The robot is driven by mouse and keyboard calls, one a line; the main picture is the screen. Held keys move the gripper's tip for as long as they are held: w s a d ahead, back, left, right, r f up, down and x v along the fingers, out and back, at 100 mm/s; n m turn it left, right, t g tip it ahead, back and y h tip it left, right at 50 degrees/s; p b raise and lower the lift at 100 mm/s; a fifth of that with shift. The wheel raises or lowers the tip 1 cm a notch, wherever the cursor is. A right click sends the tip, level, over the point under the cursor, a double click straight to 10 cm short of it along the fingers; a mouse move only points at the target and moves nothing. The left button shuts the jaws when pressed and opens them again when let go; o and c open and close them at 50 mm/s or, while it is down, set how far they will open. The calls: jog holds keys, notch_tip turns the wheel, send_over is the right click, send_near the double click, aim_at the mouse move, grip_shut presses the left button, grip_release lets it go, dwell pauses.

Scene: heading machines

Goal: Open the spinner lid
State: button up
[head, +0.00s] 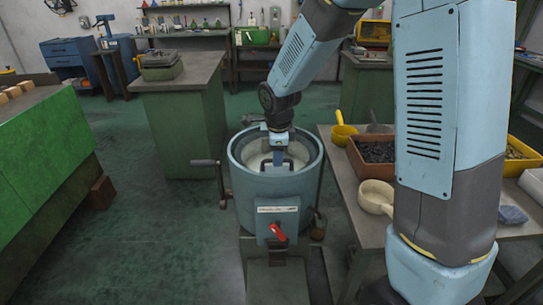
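The spinner (247,190) is a round blue-grey drum on a stand in the middle of the head view. It has a crank on its left side and a red lever on its front. Inside its raised rim is a pale, whitish round surface (298,152); I cannot tell for sure whether this is the lid or the inside of the drum. My gripper (278,160) points down inside the rim, over the middle of that surface. My arm's wrist hides part of the back rim. The fingertips are too small and dark to tell whether they grip anything.
On the right, a table (343,190) holds a crate of dark pieces (352,155), a yellow scoop (343,134) and a pale ladle (376,197). A green bench (45,165) stands at the left and a green cabinet (185,125) behind. Floor left of the spinner is clear.

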jog(key=shift+f, duration=0.4)
grip_shut()
jog(key=shift+w, duration=0.1)
dwell(0.3)
